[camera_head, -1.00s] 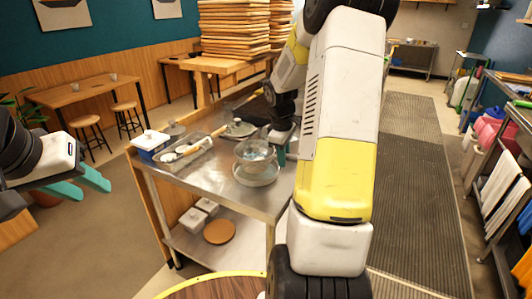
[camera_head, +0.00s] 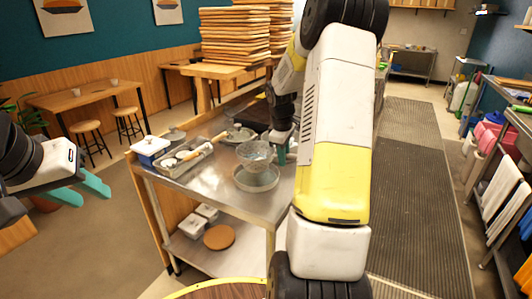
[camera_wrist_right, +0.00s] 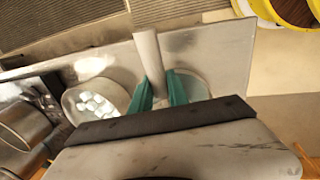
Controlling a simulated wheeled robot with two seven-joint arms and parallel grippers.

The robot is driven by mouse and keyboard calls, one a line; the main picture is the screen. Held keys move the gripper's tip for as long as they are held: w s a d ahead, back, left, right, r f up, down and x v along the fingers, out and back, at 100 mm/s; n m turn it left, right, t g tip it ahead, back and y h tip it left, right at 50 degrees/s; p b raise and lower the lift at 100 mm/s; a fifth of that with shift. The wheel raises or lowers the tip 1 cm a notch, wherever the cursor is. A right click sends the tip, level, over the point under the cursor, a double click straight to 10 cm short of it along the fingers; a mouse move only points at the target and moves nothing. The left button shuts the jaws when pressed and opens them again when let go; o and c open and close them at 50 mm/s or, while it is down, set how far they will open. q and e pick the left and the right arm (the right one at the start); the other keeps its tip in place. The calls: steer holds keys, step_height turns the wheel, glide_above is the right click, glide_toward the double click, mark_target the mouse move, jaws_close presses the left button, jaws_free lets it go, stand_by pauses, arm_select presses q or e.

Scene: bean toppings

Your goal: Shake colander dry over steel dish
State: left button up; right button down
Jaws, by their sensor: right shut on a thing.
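The colander (camera_head: 256,154), a pale see-through bowl, hangs just above the shallow steel dish (camera_head: 257,187) on the steel counter. My right gripper (camera_head: 284,150) is at the colander's right side, largely hidden behind my right arm in the head view. In the right wrist view its teal fingers (camera_wrist_right: 160,88) are shut on a grey cylindrical handle (camera_wrist_right: 148,55). A pale round shape shows behind those fingers; I cannot tell whether it is the colander or the dish. My left gripper (camera_head: 95,193) is open and empty, left of the counter.
A bowl of white cubes (camera_wrist_right: 97,112) stands left of the fingers in the right wrist view. A tray (camera_head: 187,165), a white-and-blue box (camera_head: 150,147) and a lidded pan (camera_head: 238,134) stand left of and behind the dish. A round yellow-rimmed table (camera_head: 225,285) is nearest me.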

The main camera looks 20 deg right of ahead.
stand_by(0.4)
steer(key=shift+w+r, duration=0.1)
steer(key=shift+r, duration=0.3)
step_height(320, 180, up, 3)
steer(key=shift+f, duration=0.2)
steer(key=shift+s+a+f, duration=0.1)
steer(key=shift+s+f, duration=0.1)
steer(key=shift+f, duration=1.5)
steer(key=shift+w, duration=0.25)
steer(key=shift+s, duration=0.15)
